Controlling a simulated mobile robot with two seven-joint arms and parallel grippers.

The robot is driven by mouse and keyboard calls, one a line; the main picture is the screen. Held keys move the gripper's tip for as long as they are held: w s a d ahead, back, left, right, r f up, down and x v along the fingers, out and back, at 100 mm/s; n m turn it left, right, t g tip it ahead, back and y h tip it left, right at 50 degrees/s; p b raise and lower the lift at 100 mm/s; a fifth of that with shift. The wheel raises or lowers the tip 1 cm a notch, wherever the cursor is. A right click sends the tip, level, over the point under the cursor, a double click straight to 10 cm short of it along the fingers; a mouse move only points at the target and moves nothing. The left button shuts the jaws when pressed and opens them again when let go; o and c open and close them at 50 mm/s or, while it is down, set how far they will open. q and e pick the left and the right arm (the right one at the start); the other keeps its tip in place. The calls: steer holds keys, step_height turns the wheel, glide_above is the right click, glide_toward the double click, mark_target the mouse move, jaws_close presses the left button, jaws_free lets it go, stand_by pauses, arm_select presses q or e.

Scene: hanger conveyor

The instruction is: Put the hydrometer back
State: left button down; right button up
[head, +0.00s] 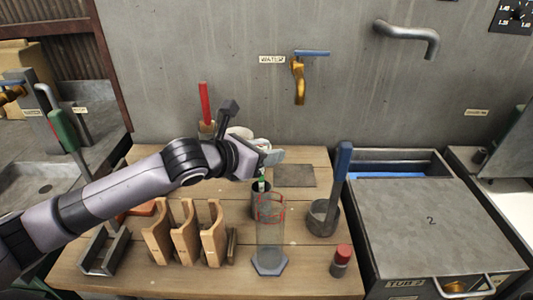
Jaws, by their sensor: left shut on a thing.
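My left gripper (268,158) is above the middle of the wooden bench, shut on a slim object with a green part, which looks like the hydrometer (262,184). The hydrometer hangs upright below the fingers, and its upper part is hidden by the gripper. Its lower end is at or behind the rim of a clear cylinder with red marks (270,240) and a hexagonal foot. A dark cup (258,211) stands just behind the cylinder. I cannot tell whether the hydrometer is inside either one. My right gripper is not in view.
Wooden cradles (185,235) and a metal rack (103,252) stand left on the bench (300,280). A blue-handled tool stands in a round holder (322,218), with a red-capped bottle (341,262) in front. A lidded tub (430,225) is at right, a tap (299,80) above.

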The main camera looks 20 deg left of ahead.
arm_select(q)
steer(key=shift+f, duration=0.35)
steer(key=c, duration=0.7)
jaws_free()
steer(key=shift+r, duration=0.1)
steer(key=shift+s+a+r, duration=0.1)
steer(key=shift+s, duration=0.05)
steer(key=v, duration=1.1)
steer(key=shift+s+a+b, duration=0.2)
steer(key=shift+s+b, duration=0.1)
steer(key=shift+b, duration=0.1)
